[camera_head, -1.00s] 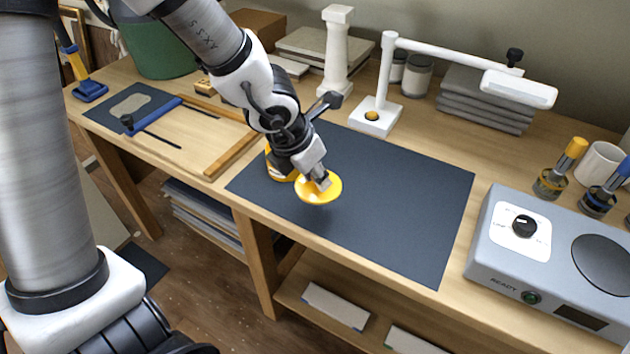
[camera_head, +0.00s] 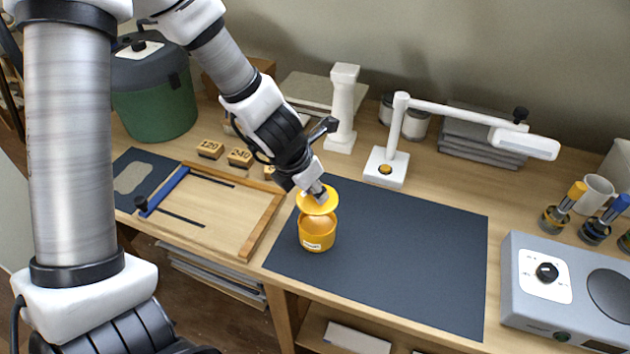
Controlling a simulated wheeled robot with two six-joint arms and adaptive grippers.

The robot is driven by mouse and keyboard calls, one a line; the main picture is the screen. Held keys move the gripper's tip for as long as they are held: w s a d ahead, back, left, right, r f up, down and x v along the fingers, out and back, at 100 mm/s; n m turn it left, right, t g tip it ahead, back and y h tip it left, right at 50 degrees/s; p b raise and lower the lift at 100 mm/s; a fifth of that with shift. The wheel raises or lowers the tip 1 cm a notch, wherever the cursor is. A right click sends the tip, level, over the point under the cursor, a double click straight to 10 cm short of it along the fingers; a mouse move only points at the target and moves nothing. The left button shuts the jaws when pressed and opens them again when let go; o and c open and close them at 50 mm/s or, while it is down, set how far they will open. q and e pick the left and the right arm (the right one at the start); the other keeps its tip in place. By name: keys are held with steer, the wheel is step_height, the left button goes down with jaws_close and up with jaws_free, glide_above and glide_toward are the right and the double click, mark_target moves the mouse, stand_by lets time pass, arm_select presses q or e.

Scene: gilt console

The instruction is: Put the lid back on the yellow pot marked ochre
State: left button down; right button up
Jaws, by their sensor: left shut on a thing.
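The yellow pot (camera_head: 317,236) stands upright on the dark mat (camera_head: 420,255), near the mat's left side. It has a small white label on its front, too small to read, and its open top shows. My left gripper (camera_head: 316,191) is shut on the yellow lid (camera_head: 318,204). The lid is above the pot, slightly tilted, over the back part of its mouth. A gap shows between the lid and the pot's front rim; whether they touch at the back is hidden. My right gripper is out of view.
A wooden frame tray (camera_head: 215,225) lies left of the mat. Behind are a white column (camera_head: 342,105) and a white lamp (camera_head: 386,167). A grey device (camera_head: 545,295) and brush jars (camera_head: 553,219) stand at right. The mat's middle and right are clear.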

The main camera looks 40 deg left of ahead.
arm_select(q)
steer(key=shift+d+f+b, duration=0.15)
steer(key=shift+b, duration=0.15)
step_height(320, 180, down, 6)
steer(key=b, duration=0.6)
steer(key=shift+f, duration=0.15)
stand_by(1.5)
steer(key=c, duration=0.9)
jaws_free()
steer(key=shift+o, duration=0.2)
steer(key=o, duration=0.5)
